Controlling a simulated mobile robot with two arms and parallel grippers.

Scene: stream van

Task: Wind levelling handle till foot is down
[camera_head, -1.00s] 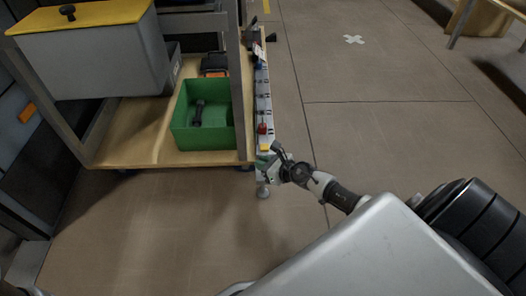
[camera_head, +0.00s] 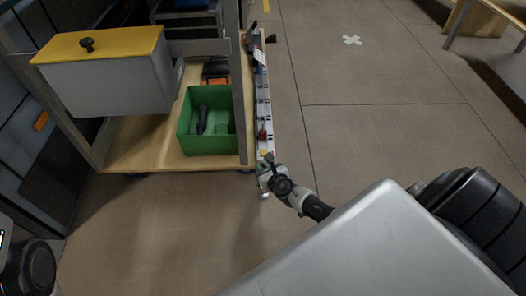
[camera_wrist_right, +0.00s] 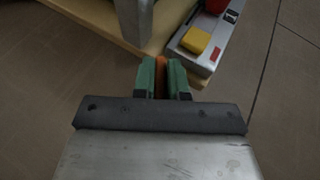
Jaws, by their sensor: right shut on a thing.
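My right gripper (camera_head: 265,167) is at the near end of the long grey rail beside the shelf unit. In the right wrist view its green finger pads (camera_wrist_right: 162,78) are closed on a narrow orange piece, which I take to be the levelling handle (camera_wrist_right: 160,66). Most of the handle is hidden between the pads. A small metal foot (camera_head: 264,195) shows just below the gripper, close to the floor; I cannot tell whether it touches. My left gripper is not in view.
The grey rail (camera_head: 263,108) carries a red knob (camera_head: 262,134) and a yellow button (camera_head: 264,153), which shows larger in the wrist view (camera_wrist_right: 196,40). A green bin (camera_head: 187,137) stands on the wooden shelf (camera_head: 130,155).

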